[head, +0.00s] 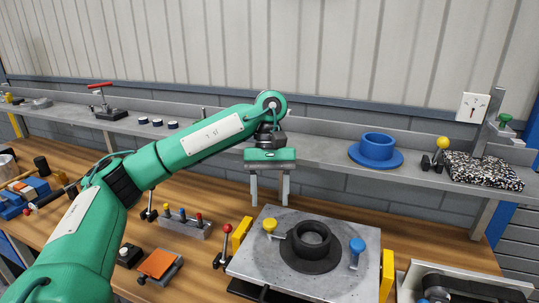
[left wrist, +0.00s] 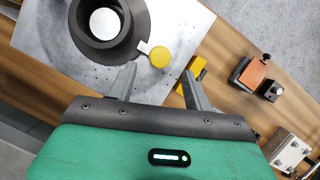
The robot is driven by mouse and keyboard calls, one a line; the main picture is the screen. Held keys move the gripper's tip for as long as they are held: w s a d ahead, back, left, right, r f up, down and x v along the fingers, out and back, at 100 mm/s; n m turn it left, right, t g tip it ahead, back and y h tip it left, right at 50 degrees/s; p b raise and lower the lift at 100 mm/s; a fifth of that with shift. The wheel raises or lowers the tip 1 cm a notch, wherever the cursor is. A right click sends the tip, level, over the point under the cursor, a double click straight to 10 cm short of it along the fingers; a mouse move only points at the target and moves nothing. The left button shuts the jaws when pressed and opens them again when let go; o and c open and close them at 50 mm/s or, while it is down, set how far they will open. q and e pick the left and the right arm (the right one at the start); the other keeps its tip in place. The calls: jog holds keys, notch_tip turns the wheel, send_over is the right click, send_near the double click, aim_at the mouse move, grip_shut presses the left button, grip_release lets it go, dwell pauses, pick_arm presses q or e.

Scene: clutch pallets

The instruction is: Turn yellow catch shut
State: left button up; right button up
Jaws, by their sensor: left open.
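The yellow catch (head: 270,226) is a round yellow knob with a short pale arm, on the left part of a grey metal plate (head: 340,285). In the left wrist view the yellow catch (left wrist: 159,57) has its arm pointing at the flange of a black ring part (left wrist: 82,42); I cannot tell whether it overlaps the flange. The black ring part (head: 310,262) sits mid-plate, with a blue catch (head: 356,245) to its right. My left gripper (head: 270,202) is open and empty above the plate's back left, its fingertips (left wrist: 158,72) either side of the yellow knob in the wrist view. My right gripper is not in view.
Yellow blocks (head: 242,234) flank the plate. Left of it stand a red-knobbed lever (head: 226,232), an orange-topped block (head: 158,264) and a rack with coloured pegs (head: 182,221). A shelf behind holds a blue flanged part (head: 376,150). Bench behind the plate is clear.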

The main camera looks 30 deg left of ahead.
pick_arm(q)
jog(key=p+v, duration=0.1)
jog(key=v, duration=0.8)
jog(key=shift+p, duration=0.4)
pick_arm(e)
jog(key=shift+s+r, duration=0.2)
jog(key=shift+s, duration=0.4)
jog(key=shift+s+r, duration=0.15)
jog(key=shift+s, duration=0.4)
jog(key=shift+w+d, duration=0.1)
